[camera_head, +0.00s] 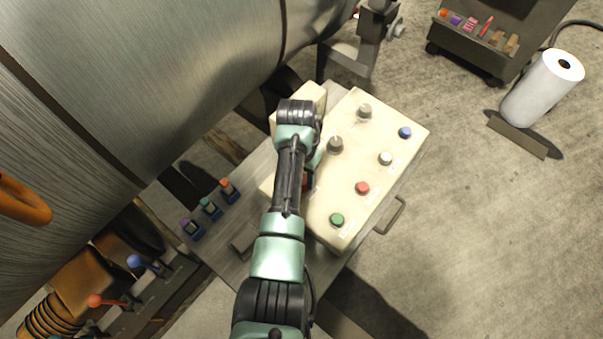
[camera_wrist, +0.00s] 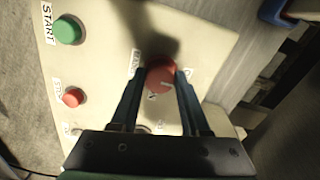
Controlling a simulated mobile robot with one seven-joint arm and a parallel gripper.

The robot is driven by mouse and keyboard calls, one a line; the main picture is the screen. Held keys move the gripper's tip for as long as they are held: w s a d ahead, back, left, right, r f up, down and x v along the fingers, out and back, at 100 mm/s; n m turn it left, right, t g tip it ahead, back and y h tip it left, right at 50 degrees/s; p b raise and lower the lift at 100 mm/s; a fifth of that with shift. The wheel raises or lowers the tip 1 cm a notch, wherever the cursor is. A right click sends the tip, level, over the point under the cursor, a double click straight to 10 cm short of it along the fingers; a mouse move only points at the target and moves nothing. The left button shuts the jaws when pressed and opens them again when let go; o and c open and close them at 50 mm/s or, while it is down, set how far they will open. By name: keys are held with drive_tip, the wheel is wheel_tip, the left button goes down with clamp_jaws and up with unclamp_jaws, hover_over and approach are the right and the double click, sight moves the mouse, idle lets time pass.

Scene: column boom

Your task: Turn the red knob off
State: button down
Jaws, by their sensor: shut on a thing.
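The red knob (camera_wrist: 160,76) sits on the cream control panel (camera_wrist: 208,40) in the wrist view, with a pale mark on its face. My gripper (camera_wrist: 160,84) has one finger on each side of the knob and is shut on it. In the head view my arm covers most of the knob; a small dark red part (camera_head: 308,181) shows beside the arm. The panel (camera_head: 345,120) also shows there. Labels stand around the knob, partly hidden by my fingers, so I cannot tell which way the mark points.
The panel also bears a green button (camera_head: 337,220), a red button (camera_head: 362,188), a white button (camera_head: 385,158), a blue button (camera_head: 405,132) and grey knobs (camera_head: 335,145). Small coloured switches (camera_head: 210,208) stand at the left. A large metal cylinder (camera_head: 150,70) fills the upper left.

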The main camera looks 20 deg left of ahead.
idle(0.4)
drive_tip(key=shift+c, duration=1.9)
unclamp_jaws()
wheel_tip(320, 180, up, 13)
drive_tip(key=shift+a, duration=0.25)
